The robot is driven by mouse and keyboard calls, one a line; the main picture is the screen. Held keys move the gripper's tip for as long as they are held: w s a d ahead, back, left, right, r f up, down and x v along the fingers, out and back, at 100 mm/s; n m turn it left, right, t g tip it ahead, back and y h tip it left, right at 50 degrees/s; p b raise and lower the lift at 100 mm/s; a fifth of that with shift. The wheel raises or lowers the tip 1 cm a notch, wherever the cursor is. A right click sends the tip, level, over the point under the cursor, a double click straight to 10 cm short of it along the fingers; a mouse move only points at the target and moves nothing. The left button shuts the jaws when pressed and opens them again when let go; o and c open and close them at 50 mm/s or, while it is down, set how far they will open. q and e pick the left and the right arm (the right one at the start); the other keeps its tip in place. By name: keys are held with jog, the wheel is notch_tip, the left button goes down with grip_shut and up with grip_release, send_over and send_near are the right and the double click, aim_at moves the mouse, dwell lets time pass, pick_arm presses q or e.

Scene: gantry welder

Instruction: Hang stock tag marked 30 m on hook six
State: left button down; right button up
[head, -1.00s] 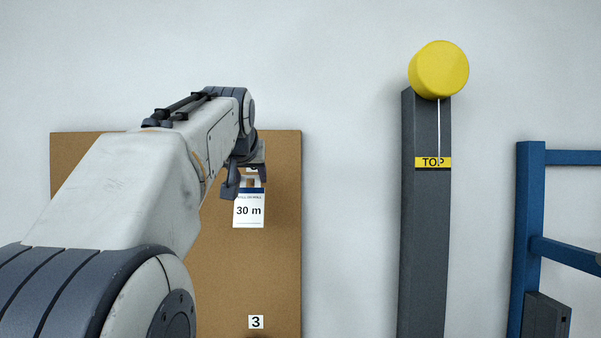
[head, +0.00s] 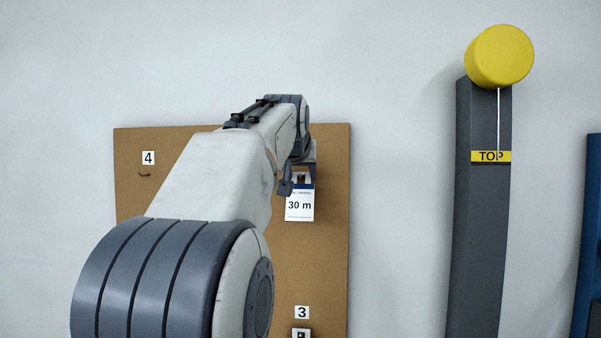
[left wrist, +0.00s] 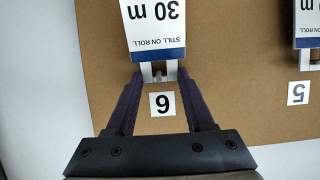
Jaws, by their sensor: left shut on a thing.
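The white stock tag marked 30 m (head: 300,205), with a dark blue band, hangs upright before the brown board. My left gripper (head: 293,180) is at its top, and the arm hides much there. In the left wrist view the picture is upside down. There my left gripper (left wrist: 160,78) is shut on the pale top frame of the 30 m tag (left wrist: 157,28), with a finger at each side. The number 6 label (left wrist: 162,104) is between the fingers, right by the tag's top. A small hook part (left wrist: 158,75) shows inside the frame; whether it bears the tag I cannot tell.
The brown board (head: 325,260) also carries a number 4 label over a bare hook (head: 145,174) and a number 3 label (head: 302,312) above a tag top. Another tag (left wrist: 309,25) is by the number 5 label (left wrist: 298,93). A grey post (head: 480,220) with a yellow disc stands right.

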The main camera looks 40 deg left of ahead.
pick_arm(q)
jog(key=shift+c, duration=1)
grip_release()
